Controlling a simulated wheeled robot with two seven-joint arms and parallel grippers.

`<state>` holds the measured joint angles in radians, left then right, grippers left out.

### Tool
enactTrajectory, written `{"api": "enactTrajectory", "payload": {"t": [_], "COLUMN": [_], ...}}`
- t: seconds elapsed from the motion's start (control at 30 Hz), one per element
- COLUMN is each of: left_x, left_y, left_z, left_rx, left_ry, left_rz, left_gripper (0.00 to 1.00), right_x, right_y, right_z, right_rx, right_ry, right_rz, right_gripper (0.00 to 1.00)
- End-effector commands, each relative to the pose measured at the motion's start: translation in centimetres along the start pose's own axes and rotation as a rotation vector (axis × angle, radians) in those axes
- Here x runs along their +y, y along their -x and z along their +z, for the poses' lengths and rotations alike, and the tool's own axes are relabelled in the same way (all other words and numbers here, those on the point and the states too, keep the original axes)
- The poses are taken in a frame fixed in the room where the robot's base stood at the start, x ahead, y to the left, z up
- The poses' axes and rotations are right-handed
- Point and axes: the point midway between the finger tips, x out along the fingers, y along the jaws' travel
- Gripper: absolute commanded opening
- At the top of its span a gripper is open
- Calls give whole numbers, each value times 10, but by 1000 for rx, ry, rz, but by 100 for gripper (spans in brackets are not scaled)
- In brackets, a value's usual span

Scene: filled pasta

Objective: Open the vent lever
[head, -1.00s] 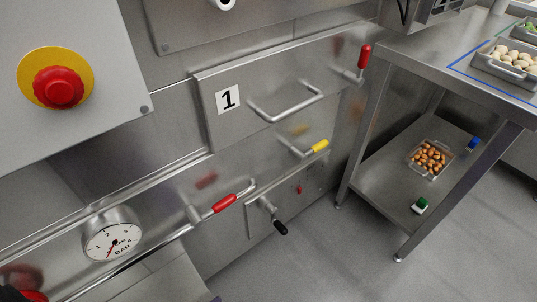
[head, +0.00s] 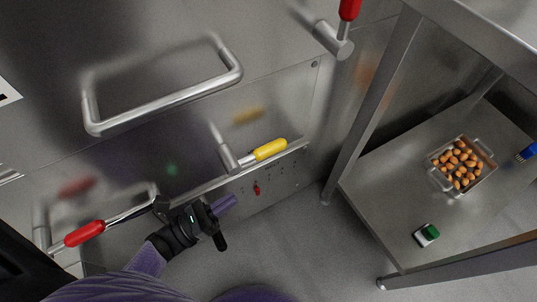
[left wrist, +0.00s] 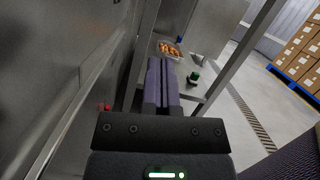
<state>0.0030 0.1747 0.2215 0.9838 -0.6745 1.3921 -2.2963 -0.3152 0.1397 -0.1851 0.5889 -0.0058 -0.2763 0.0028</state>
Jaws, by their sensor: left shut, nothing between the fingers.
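Several levers stand on the steel front in the head view, and no label shows which is the vent lever. One has a yellow grip (head: 269,150) and points right from its pivot. A red-gripped lever (head: 84,233) is at lower left, and another red-gripped lever (head: 348,10) stands upright at the top. My left gripper (head: 229,203) is just below the yellow grip, apart from it in the picture. Its purple fingers are shut and empty, as the left wrist view (left wrist: 161,84) also shows. My right gripper is out of view.
A large bar handle (head: 165,105) sticks out above the levers. A small red knob (head: 257,190) is on the lower panel. At right, a steel table's leg (head: 375,105) stands beside a low shelf with a tray of brown pieces (head: 461,165) and a green-and-white item (head: 427,235).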

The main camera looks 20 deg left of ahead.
Motion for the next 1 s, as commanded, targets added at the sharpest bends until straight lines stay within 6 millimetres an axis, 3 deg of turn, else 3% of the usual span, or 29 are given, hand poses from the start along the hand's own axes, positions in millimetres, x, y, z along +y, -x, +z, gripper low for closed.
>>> {"api": "enactTrajectory", "payload": {"t": [0.17, 0.6, 0.73, 1.0], "left_x": [0, 0, -1, 0], "left_y": [-11, -104, -108, -110], "left_z": [0, 0, 28, 39], "left_rx": [-1, -2, -2, 1], "left_ry": [1, 2, 0, 3], "left_rz": [-1, -1, 0, 3], "left_gripper": [0, 0, 0, 0], "right_x": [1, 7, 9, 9], "right_y": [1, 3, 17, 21], "right_z": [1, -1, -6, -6], "right_rx": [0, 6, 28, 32], "right_ry": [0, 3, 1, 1], "right_rz": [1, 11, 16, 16], "right_gripper": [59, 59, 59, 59]}}
